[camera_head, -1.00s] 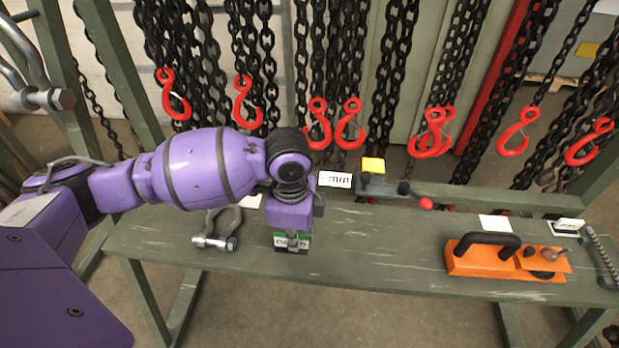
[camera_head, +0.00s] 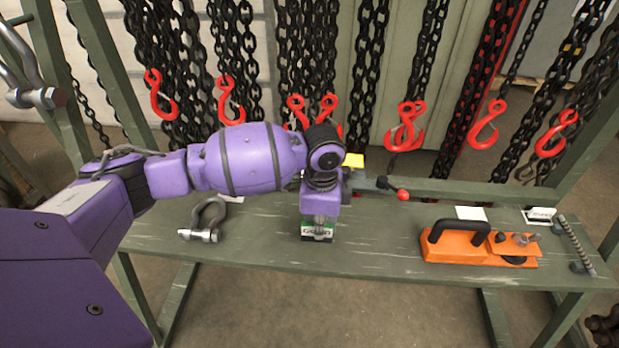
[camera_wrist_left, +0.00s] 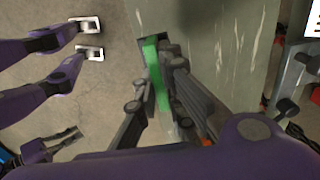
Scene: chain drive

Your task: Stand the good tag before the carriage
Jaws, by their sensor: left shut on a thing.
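My left gripper (camera_head: 319,219) is shut on a small green and white tag (camera_head: 317,233) with dark lettering too small to read surely. It holds the tag upright over the left-middle of the green bench (camera_head: 380,262); I cannot tell whether the tag touches the top. In the left wrist view the tag (camera_wrist_left: 155,72) shows as a green strip between the fingers (camera_wrist_left: 160,85). Two devices stand there: a dark one with a yellow top (camera_head: 353,160), partly hidden by my arm, and an orange one (camera_head: 480,247). I cannot tell which is the carriage.
A grey shackle (camera_head: 205,220) lies left of my gripper. A dark lever with a red knob (camera_head: 402,194) is behind right. A white card (camera_head: 471,213), another tag (camera_head: 541,215) and a threaded rod (camera_head: 577,245) are right. Chains with red hooks (camera_head: 485,124) hang behind. Bench between gripper and orange device is clear.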

